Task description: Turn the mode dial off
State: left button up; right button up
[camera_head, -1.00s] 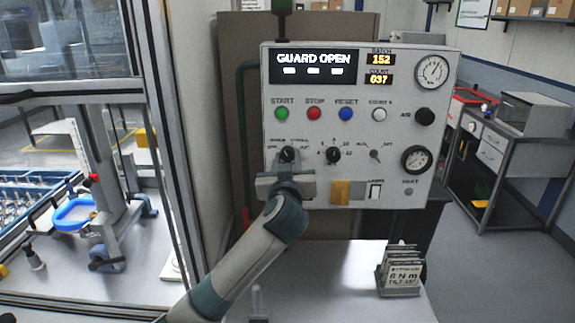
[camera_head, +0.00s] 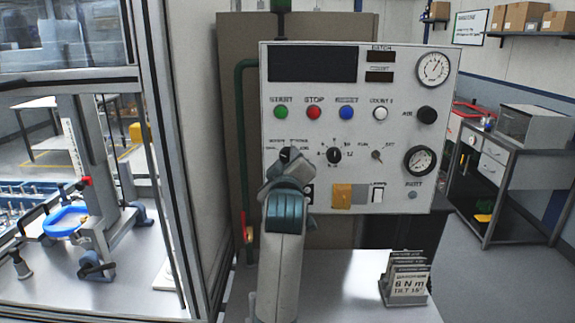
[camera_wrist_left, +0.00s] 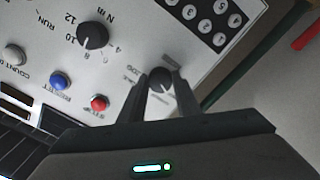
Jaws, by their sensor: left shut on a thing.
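The mode dial is a small black knob (camera_head: 287,154) at the lower left of the white control panel (camera_head: 325,100). My left gripper (camera_head: 285,163) is at this dial, and its arm covers the panel below. In the left wrist view the two fingers (camera_wrist_left: 160,84) are shut on the dial (camera_wrist_left: 160,80), one on each side. The printed labels around the dial are partly hidden. The panel's display (camera_head: 312,65) is dark. My right gripper is not in view.
Another black dial (camera_head: 334,155) sits just right of the held one. The green (camera_head: 281,112), red (camera_head: 314,112) and blue (camera_head: 347,113) buttons are above. A card holder (camera_head: 407,280) stands on the bench. A glazed machine enclosure is at the left.

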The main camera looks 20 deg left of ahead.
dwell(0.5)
pick_arm(q)
jog(key=o, duration=1.1)
jog(key=shift+c, duration=0.2)
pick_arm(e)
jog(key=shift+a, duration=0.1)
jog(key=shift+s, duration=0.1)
